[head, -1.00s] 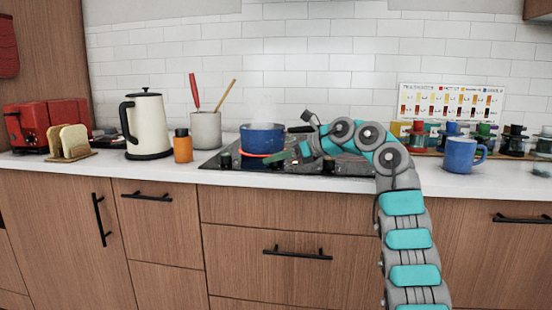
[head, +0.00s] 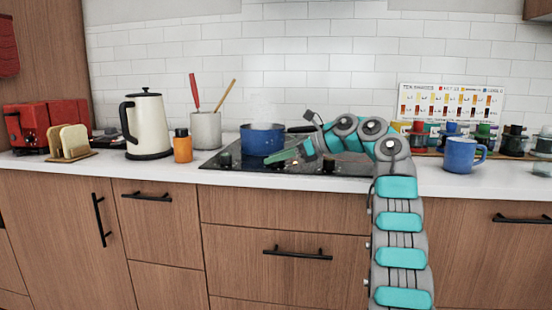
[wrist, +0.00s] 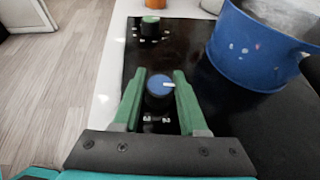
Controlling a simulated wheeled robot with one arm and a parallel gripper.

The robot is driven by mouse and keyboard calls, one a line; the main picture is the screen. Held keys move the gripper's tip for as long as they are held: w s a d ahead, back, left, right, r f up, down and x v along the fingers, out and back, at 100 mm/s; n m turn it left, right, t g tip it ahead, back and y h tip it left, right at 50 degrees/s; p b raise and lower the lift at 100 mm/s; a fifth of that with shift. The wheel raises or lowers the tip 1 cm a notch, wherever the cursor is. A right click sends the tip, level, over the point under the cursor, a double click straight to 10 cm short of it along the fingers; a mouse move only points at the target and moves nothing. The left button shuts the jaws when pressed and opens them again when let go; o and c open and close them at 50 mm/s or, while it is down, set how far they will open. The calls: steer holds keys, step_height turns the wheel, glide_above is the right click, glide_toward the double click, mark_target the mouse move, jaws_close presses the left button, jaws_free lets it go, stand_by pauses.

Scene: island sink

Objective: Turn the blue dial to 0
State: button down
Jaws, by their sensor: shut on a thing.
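The blue dial (wrist: 157,86) sits on the black cooktop between the two green fingers of my gripper (wrist: 159,78) in the wrist view. Its white pointer mark faces right in that view. The fingers are shut on the dial, one on each side. In the head view my gripper (head: 282,156) reaches the cooktop's front edge from the right, and the fingers hide the dial. Small white markings lie on the glass below the dial in the wrist view, too blurred to read.
A blue pot (head: 262,139) stands on the cooktop (head: 212,162), close behind my gripper. A green-topped dial (wrist: 150,27) is further along the cooktop edge. An orange bottle (head: 182,146) and a cream kettle (head: 147,125) stand left. A blue mug (head: 462,155) stands right.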

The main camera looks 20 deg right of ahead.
steer(key=shift+f, duration=0.1)
stand_by(0.8)
steer(key=shift+c, duration=2.2)
jaws_free()
